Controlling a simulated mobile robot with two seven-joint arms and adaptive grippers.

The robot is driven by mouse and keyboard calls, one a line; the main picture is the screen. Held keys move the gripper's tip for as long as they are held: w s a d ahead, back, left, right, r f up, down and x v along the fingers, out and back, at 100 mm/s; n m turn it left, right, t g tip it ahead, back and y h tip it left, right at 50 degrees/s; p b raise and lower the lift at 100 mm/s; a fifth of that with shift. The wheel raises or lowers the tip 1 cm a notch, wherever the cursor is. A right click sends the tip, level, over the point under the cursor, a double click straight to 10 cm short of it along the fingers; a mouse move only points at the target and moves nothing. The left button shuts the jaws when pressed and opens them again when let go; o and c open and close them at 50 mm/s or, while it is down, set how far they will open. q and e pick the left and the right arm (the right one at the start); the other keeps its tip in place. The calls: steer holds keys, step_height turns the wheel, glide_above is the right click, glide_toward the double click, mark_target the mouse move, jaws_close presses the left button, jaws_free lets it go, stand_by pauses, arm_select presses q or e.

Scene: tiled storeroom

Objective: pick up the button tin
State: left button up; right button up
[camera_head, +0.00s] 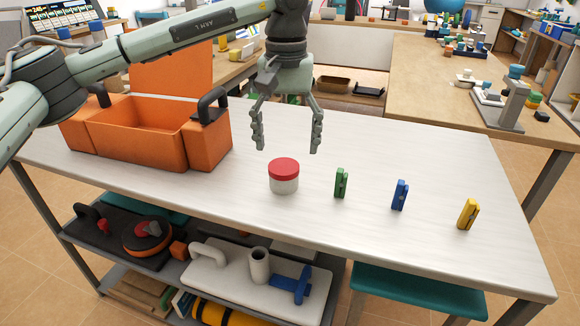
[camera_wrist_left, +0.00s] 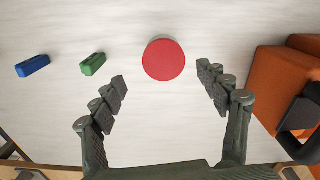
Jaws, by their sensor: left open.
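The button tin (camera_head: 284,177) is a short white cylinder with a red lid, standing upright on the white table (camera_head: 400,150). In the left wrist view its round red lid (camera_wrist_left: 163,60) shows from above, a little beyond the fingertips and between their lines. My left gripper (camera_head: 287,146) is open and empty, pointing down above the table near the tin, apart from it. Its two fingers also show spread in the left wrist view (camera_wrist_left: 162,80). My right gripper is in neither view.
An open orange toolbox (camera_head: 140,138) stands left of the tin. Green (camera_head: 341,183), blue (camera_head: 399,195) and yellow (camera_head: 468,214) small clip-like pieces stand in a row to the right. A lower shelf with tools (camera_head: 250,280) and a teal stool (camera_head: 418,291) are below the front edge.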

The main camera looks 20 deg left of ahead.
mark_target(284, 166)
arm_select(q)
steer(key=f, duration=0.7)
steer(key=shift+a+p, duration=0.3)
steer(key=shift+p, duration=0.1)
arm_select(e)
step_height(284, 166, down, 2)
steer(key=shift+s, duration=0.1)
arm_select(q)
steer(key=shift+c, duration=0.5)
steer(key=c, duration=1.2)
